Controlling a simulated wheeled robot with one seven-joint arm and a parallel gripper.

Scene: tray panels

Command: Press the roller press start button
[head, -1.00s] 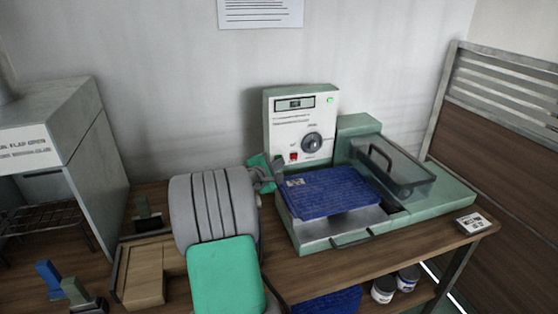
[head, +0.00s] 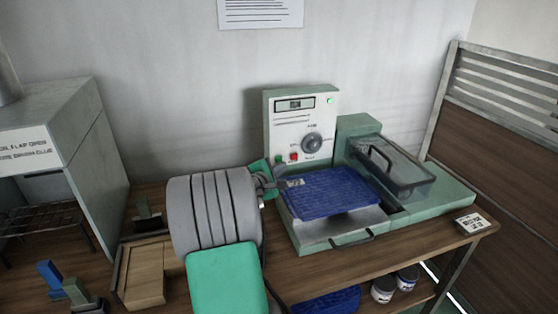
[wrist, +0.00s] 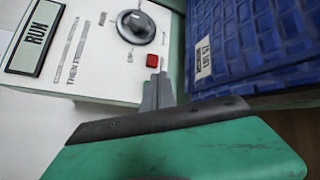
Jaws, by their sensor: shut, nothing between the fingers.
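The roller press control panel (head: 273,135) stands upright at the back of the bench. On its lower face are a small green button (head: 279,160) and, to its right, a red button (head: 293,156). In the wrist view the panel's display (wrist: 37,37) reads RUN. The red button (wrist: 152,60) shows just beyond my gripper (wrist: 160,76), whose fingers are shut and empty. The green button cannot be made out there. In the head view my gripper (head: 275,182) is small, below and in front of the buttons, apart from the green one.
A dark knob (head: 312,142) sits above the buttons, and a green lamp (head: 331,100) is at upper right. A blue textured block (head: 330,192) lies on the press close right of my gripper. A clear handled cover (head: 395,165) is further right.

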